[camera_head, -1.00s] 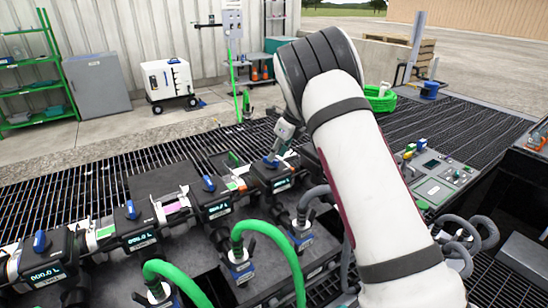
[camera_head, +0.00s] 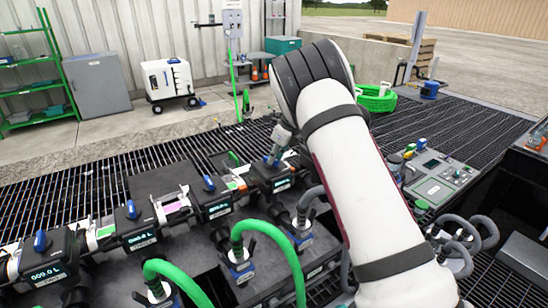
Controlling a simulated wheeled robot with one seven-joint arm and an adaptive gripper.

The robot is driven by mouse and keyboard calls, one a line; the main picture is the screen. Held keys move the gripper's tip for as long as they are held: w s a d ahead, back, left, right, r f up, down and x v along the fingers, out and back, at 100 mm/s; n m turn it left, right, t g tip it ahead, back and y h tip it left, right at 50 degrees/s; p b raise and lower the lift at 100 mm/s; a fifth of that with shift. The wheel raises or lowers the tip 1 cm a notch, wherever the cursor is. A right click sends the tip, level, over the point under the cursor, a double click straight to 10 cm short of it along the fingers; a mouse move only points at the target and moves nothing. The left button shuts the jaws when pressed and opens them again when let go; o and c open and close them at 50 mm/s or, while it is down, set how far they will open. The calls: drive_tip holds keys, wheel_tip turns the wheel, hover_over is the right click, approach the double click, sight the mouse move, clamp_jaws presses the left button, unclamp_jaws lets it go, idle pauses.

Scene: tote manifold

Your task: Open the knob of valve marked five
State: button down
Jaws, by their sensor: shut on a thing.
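A row of dark valve units runs from lower left to centre, each with a blue knob on top and a lit display. My gripper (camera_head: 279,145) is shut on the blue knob (camera_head: 271,161) of the rightmost valve unit in the row (camera_head: 279,184). Its label is too small to read surely. The fingers partly hide the knob. The other knobs (camera_head: 209,183), (camera_head: 131,210) and (camera_head: 41,241) stand free.
Green hoses (camera_head: 268,231) and grey hoses (camera_head: 476,233) curve up near the valves. A control panel (camera_head: 437,178) stands right of my arm. Dark grating (camera_head: 60,205) surrounds the manifold. A white wheeled unit (camera_head: 169,80) stands at the back.

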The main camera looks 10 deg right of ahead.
drive_tip(key=shift+b, duration=0.35)
drive_tip(key=n+b, duration=0.3)
drive_tip(key=shift+w+d+f+g+y, duration=0.2)
drive_tip(key=shift+w+g+y, duration=0.05)
drive_tip(key=shift+g+y, duration=0.15)
drive_tip(key=n+g+b, duration=0.1)
drive_tip(key=n+b, duration=0.1)
drive_tip(key=shift+w+n+b, duration=0.1)
drive_tip(key=shift+n+b, duration=0.2)
drive_tip(key=shift+b, duration=0.1)
drive_tip(key=n+g+b, duration=0.1)
drive_tip(key=n+b, duration=0.1)
drive_tip(key=n, duration=0.2)
drive_tip(key=shift+w+g, duration=0.15)
drive_tip(key=shift+g, duration=0.25)
drive_tip(key=shift+w+r+n+g+b, duration=0.15)
drive_tip(key=shift+n+g+b, duration=0.55)
drive_tip(key=shift+n, duration=0.8)
drive_tip(key=c, duration=1.6)
unclamp_jaws()
